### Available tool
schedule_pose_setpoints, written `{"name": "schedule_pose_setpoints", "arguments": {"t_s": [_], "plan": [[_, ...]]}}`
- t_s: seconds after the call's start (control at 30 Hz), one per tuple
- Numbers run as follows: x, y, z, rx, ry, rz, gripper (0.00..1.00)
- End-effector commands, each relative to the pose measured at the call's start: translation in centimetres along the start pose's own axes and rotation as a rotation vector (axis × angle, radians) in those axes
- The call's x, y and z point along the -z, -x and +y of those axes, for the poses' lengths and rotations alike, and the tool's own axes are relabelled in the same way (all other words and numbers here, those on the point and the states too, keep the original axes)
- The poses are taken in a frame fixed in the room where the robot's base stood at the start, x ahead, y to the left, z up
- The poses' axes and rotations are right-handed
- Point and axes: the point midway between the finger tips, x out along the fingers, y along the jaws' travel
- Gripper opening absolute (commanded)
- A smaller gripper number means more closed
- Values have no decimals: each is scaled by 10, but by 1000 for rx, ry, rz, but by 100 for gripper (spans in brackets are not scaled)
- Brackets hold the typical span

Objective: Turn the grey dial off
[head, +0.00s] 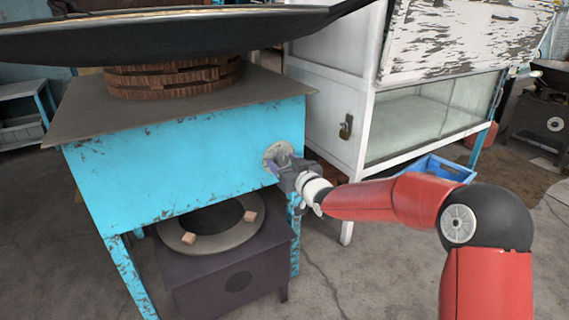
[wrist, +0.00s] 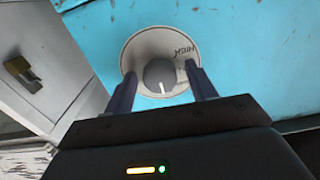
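The grey dial (wrist: 159,76) sits at the centre of a round pale plate (wrist: 140,52) on the blue stove front. The plate carries handwritten lettering that appears to read "HIGH", and a white mark shows on the dial's lower part. In the head view the plate (head: 272,153) shows at the right end of the blue panel, and my gripper covers the dial. My gripper (head: 285,163) reaches it from the right. In the wrist view my gripper (wrist: 163,82) is open, with one finger on each side of the dial and gaps between fingers and dial.
The blue stove (head: 170,165) bears a large dark pan (head: 170,38) on a brick ring. A dark burner box (head: 235,280) stands underneath. A white cabinet (head: 325,115) with a padlock (head: 346,127) stands to the right, near a blue crate (head: 440,170).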

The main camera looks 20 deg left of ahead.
Motion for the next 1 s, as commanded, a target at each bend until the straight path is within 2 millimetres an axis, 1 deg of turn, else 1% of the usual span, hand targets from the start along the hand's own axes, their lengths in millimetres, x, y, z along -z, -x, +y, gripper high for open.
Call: {"name": "schedule_pose_setpoints", "arguments": {"t_s": [0.27, 0.37, 0.47, 0.7, 0.83, 1.0], "plan": [[0, 0, 0, 0, 2, 1, 60], [1, 5, 0, 0, 2, 1, 60], [1, 19, 1, -1, 3, -1, 60], [1, 60, 1, -1, 3, 0, 60], [0, 73, 1, -1, 2, 0, 60], [0, 78, 0, 1, 1, 1, 60]]}}
